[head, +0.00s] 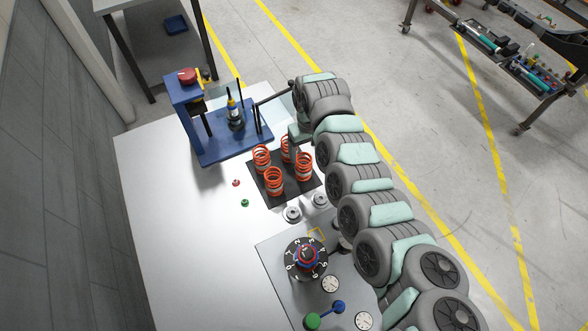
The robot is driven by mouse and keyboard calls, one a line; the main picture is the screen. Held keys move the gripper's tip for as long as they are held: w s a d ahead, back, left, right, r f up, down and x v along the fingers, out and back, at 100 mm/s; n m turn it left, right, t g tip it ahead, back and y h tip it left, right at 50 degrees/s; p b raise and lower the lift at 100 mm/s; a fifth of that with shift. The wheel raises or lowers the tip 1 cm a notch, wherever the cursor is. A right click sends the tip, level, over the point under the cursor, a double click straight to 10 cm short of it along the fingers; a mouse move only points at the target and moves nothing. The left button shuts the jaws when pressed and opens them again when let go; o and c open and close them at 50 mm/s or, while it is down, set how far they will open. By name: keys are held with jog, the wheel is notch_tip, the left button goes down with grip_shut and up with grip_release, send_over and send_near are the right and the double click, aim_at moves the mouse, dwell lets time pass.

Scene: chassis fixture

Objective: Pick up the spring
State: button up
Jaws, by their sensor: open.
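Several orange-red coil springs stand upright on a black mat (265,197) on the white table. One is the front spring (274,182), with a left spring (261,157) behind it and a right spring (303,167) beside it. A back spring (286,149) is partly hidden by the end of my arm. My gripper (299,136) is above and beside this back spring, near the back edge of the mat. It is open, but its fingers are small and mostly hidden. I cannot tell whether they are around the spring.
A blue press fixture (220,148) with a red knob and a black upright part stands behind the mat. Silver round parts (292,214) and a grey panel with a numbered dial (306,258) are in front. Small red and green pieces lie left. The left tabletop is clear.

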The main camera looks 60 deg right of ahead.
notch_tip(320, 180, down, 3)
jog(key=shift+r, duration=0.2)
jog(key=shift+w+a+f, duration=0.1)
jog(key=shift+w+f, duration=0.1)
jog(key=shift+f, duration=1.15)
jog(key=shift+w+a+f, duration=0.1)
jog(key=shift+w+f, duration=0.1)
jog(key=shift+f, duration=1.15)
grip_shut()
